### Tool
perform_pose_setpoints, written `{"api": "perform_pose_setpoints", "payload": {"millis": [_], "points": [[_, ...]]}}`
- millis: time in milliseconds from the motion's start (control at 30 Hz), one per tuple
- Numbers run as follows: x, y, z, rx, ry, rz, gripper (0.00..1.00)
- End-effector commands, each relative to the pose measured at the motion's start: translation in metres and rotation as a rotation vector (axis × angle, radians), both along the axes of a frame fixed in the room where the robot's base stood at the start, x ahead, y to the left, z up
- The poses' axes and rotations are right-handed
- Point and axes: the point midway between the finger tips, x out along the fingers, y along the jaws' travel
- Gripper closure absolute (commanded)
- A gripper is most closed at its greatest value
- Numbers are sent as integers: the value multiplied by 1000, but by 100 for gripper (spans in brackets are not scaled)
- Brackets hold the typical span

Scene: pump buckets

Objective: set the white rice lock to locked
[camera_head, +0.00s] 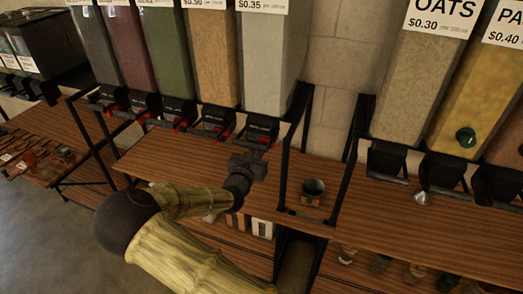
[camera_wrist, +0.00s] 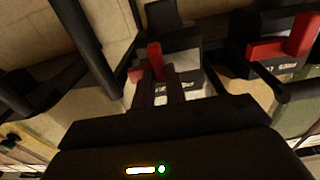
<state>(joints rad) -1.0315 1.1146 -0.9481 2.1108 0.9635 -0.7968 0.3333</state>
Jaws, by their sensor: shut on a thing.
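The pale dispenser (camera_head: 270,65), the rightmost of the left group and priced $0.35, appears to be the white rice one; its name is cut off. Its black spout (camera_head: 262,128) is just beyond my gripper (camera_head: 258,158). In the wrist view a red lock lever (camera_wrist: 155,60) stands at the fingertips of my gripper (camera_wrist: 163,88). The fingers are close together and appear shut on this red lever. The fingers partly hide the lever's lower part, and its exact setting cannot be told.
A neighbouring lock lever (camera_wrist: 280,48) is close by at the right of the wrist view. Black frame posts (camera_head: 290,150) stand just right of my gripper. A dark cup (camera_head: 313,187) rests on the wooden counter (camera_head: 380,215). The oats dispenser (camera_head: 420,85) is further right.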

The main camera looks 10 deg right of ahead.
Motion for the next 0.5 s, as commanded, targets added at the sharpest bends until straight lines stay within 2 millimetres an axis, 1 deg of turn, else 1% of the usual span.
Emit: {"api": "perform_pose_setpoints", "payload": {"millis": [333, 367, 400, 433, 467, 500], "points": [[-2, -1, 0, -1, 1, -3, 100], [-2, -2, 0, -1, 1, -3, 81], [-2, -2, 0, 0, 1, -3, 73], [-2, -2, 0, 0, 1, -3, 67], [-2, -1, 0, 0, 1, -3, 65], [-2, -1, 0, 0, 1, -2, 65]]}}
